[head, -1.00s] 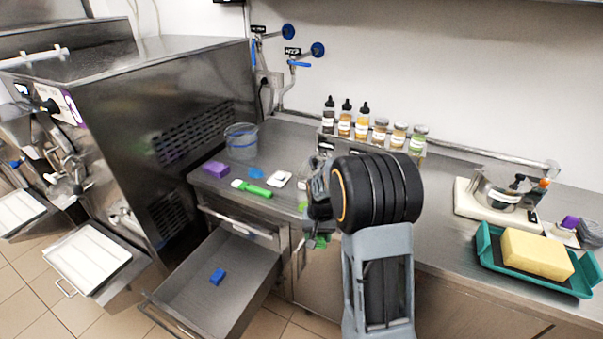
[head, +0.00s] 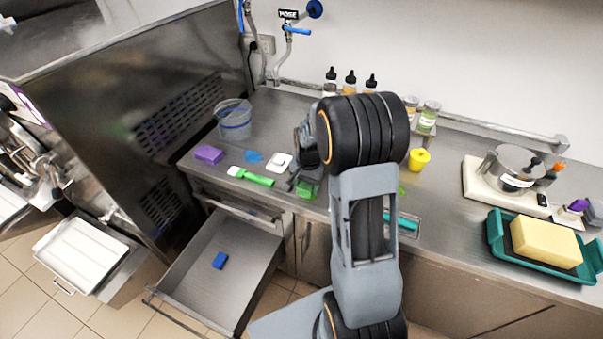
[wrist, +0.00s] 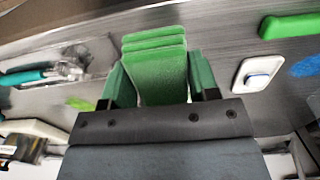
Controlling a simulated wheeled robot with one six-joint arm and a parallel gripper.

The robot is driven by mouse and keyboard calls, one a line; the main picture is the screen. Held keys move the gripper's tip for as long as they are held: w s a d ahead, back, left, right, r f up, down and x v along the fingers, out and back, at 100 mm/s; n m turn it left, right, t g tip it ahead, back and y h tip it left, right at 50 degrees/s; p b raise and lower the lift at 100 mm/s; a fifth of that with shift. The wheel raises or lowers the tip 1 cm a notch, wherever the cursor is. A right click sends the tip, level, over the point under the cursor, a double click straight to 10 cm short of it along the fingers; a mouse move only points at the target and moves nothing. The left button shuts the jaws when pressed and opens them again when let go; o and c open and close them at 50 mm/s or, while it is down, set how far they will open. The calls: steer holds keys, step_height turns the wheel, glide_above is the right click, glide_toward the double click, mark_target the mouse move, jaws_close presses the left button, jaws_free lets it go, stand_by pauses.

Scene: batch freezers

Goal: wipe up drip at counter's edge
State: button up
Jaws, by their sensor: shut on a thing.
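My gripper (head: 306,180) is shut on a folded green cloth (wrist: 155,65), which shows between its fingers in the wrist view. In the head view the green cloth (head: 308,188) is at or just above the counter's front edge; I cannot tell if it touches. The steel counter (head: 455,220) runs across the picture. A small light-green patch (wrist: 80,103), perhaps the drip, lies left of the gripper in the wrist view. A light-green spot also shows beside my arm in the head view (head: 402,190). My arm hides part of the counter.
A green-handled brush (head: 251,176), white dish (head: 279,162), blue patch (head: 253,157) and purple block (head: 208,154) lie left of the gripper. An open drawer (head: 190,290) with a blue block (head: 220,260) juts out below. A teal tray (head: 497,240) holds a yellow sponge (head: 545,244).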

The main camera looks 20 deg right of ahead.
mark_target(307, 204)
steer(key=shift+w+f, duration=0.1)
steer(key=shift+f, duration=0.1)
steer(key=shift+f+b, duration=2.05)
steer(key=shift+f, duration=0.65)
steer(key=shift+f+b, duration=0.8)
steer(key=shift+f, duration=0.2)
steer(key=shift+w+d+r, duration=0.1)
steer(key=shift+w+d, duration=1.15)
steer(key=shift+d, duration=0.15)
steer(key=shift+w+d, duration=1.2)
steer(key=shift+d, duration=0.15)
steer(key=shift+s+a+b, duration=0.55)
steer(key=shift+s+a, duration=2)
steer(key=shift+a, duration=0.25)
